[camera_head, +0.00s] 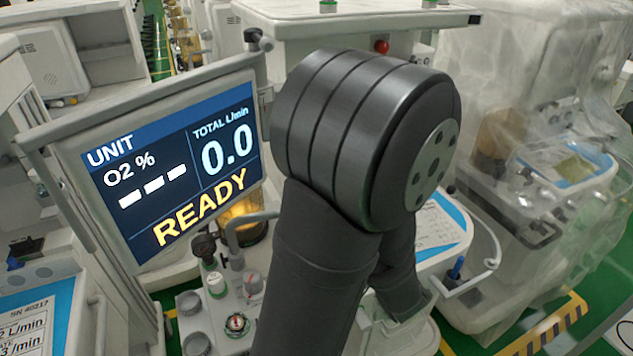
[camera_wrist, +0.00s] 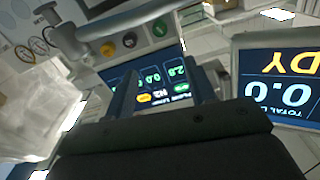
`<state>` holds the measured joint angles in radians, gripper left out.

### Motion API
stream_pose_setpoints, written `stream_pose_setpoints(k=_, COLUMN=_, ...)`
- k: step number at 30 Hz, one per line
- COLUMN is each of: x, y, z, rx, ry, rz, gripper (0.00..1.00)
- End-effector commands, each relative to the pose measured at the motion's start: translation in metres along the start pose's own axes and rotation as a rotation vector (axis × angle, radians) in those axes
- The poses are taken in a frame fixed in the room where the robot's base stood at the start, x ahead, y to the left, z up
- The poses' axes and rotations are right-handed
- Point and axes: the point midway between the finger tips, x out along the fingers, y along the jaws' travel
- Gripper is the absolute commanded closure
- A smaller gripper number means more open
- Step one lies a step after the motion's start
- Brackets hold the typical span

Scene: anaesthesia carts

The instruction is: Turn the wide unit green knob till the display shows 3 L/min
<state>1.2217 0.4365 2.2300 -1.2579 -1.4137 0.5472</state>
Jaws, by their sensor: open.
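In the head view a screen (camera_head: 172,160) headed UNIT reads O2 % dashes, TOTAL L/min 0.0 and READY. Below it, a knob with a green band (camera_head: 216,284) stands on a panel; I cannot tell whether this is the wide unit's green knob. In the wrist view my gripper (camera_wrist: 162,78) is open, its two dark fingers in front of a smaller, upside-down display (camera_wrist: 150,82) with 2.8 and 0.0. No knob shows between the fingers. My arm hides the gripper in the head view.
A cart under clear plastic (camera_head: 540,60) is at the right. A blue-edged tray (camera_head: 440,225) lies behind my arm. Green floor shows at the lower right.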

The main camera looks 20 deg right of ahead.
Motion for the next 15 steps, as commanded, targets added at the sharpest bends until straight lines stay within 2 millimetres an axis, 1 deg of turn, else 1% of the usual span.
stream_pose_setpoints(k=5, x=0.015, y=-0.001, z=0.000, rx=0.004, ry=-0.001, rz=-0.004, gripper=0.49)
stream_pose_setpoints(k=15, x=0.066, y=-0.001, z=0.000, rx=0.002, ry=0.000, rz=-0.005, gripper=0.49)
